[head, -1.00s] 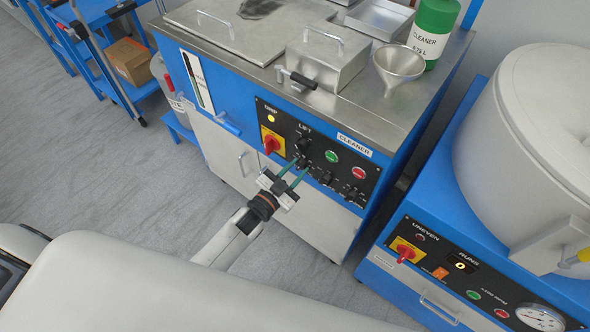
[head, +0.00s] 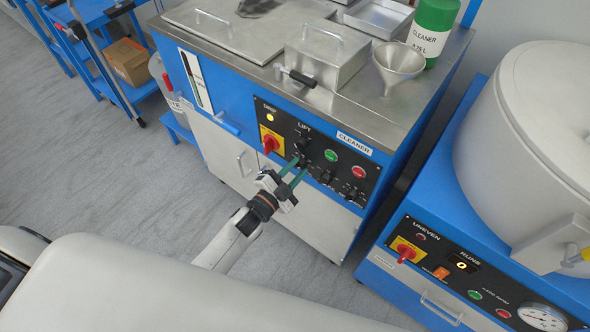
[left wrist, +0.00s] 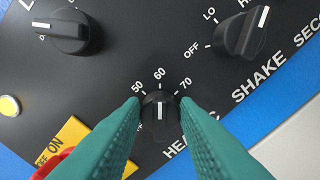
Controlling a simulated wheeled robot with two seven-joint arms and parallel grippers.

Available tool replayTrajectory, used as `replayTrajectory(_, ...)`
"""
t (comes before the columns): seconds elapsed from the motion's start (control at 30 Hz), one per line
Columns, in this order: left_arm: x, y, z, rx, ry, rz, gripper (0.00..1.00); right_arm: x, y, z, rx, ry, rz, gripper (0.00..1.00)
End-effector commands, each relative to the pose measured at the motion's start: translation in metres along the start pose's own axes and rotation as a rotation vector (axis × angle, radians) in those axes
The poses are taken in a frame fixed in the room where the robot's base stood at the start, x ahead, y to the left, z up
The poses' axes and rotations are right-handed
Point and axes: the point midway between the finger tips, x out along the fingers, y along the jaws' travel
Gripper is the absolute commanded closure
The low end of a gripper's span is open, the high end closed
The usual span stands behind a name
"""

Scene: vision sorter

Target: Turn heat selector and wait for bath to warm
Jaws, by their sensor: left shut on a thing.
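The heat selector (left wrist: 160,112) is a black knob with a white line, seen in the left wrist view beside the marks 50, 60 and 70. Its line points up, towards the 60. My left gripper (head: 297,168) has its two green fingers closed on either side of this knob. In the head view the fingers mostly hide the knob on the black control panel (head: 314,166) of the blue cleaner. The steel bath top (head: 232,30) has its lid on. My right gripper is not in view.
A red and yellow main switch (head: 270,143) sits just left of my fingers. Other black knobs, such as the shake selector (left wrist: 240,35), are close by. A funnel (head: 398,62) and green cleaner bottle (head: 434,22) stand on top. A second blue machine (head: 410,225) stands right.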

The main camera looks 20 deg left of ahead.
Motion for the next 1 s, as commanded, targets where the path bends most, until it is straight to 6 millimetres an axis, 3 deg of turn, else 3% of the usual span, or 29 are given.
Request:
replayTrajectory(0.27, -0.001, -0.001, 0.000, -0.001, 0.001, -0.001, 0.95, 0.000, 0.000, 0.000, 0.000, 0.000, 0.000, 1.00)
replayTrajectory(0.3, -0.001, -0.001, 0.000, -0.002, 0.001, -0.001, 0.66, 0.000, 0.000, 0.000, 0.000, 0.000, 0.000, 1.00)
replayTrajectory(0.4, 0.000, -0.001, 0.000, -0.002, 0.001, -0.001, 0.52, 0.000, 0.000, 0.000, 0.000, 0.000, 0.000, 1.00)
replayTrajectory(0.77, -0.006, 0.000, -0.001, -0.002, 0.001, -0.001, 0.52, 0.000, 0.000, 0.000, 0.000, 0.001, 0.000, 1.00)
replayTrajectory(1.0, -0.051, -0.002, -0.001, -0.002, 0.003, -0.004, 0.52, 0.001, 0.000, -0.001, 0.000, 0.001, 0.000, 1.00)
